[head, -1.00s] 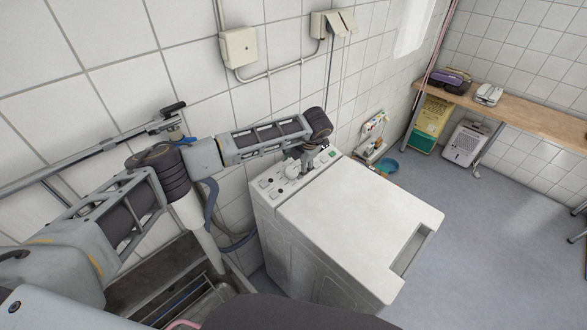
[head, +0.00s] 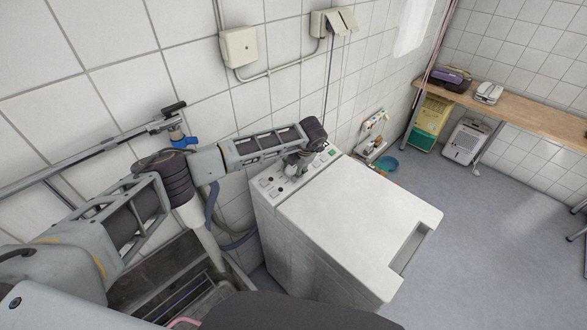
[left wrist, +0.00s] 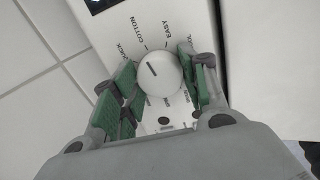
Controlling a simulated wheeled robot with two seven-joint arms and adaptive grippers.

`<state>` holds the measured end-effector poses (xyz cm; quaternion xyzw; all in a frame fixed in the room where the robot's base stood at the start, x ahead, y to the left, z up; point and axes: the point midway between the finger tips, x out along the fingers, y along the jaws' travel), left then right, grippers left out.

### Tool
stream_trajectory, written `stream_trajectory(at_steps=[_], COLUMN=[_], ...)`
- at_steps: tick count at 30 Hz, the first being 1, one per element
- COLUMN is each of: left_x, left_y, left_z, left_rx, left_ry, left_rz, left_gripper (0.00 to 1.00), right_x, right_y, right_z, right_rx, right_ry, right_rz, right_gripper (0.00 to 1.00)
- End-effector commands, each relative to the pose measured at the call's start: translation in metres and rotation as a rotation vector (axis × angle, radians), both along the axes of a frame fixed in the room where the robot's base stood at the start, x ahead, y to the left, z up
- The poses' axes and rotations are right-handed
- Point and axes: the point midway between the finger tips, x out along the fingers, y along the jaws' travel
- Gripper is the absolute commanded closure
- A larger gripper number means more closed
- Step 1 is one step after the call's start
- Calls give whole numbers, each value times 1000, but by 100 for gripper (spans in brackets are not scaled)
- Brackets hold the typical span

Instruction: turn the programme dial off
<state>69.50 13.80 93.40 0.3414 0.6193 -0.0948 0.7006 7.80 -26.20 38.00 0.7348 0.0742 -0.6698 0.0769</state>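The programme dial (left wrist: 160,74) is a round white knob with a dark pointer line, on the light panel of the washing machine (head: 350,222). In the left wrist view the line points up and slightly left, towards the COTTON and EASY labels. My left gripper (left wrist: 160,62) is open, with one green-padded finger on each side of the dial. The gap at the left finger is small, and I cannot tell whether either finger touches the dial. In the head view the left gripper (head: 298,163) is over the panel and largely covers the dial. My right gripper is not in view.
Small buttons and knobs sit on the panel beside the dial. The tiled wall is close behind the machine. A sink (head: 150,275) stands at the left. A wooden bench (head: 530,112) is at the right, and the floor (head: 480,220) before it is clear.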

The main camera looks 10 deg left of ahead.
Motion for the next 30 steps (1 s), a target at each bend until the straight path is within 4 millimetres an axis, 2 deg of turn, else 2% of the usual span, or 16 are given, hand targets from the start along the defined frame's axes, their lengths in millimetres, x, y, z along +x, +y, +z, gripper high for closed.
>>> stream_trajectory(at_steps=[1, 4, 17, 30], left_x=[0, 0, 0, 1], left_y=[0, 0, 0, -1], left_z=[0, 0, -1, -2], left_rx=[-1, -1, -9, -50], left_ry=[1, 1, -13, -74], left_rz=[0, 0, 52, 303], left_gripper=[67, 80, 80, 80], right_x=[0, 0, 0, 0], right_y=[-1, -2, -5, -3], right_z=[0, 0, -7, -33], right_rx=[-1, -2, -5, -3], right_ry=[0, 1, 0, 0], right_rz=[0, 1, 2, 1], right_gripper=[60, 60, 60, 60])
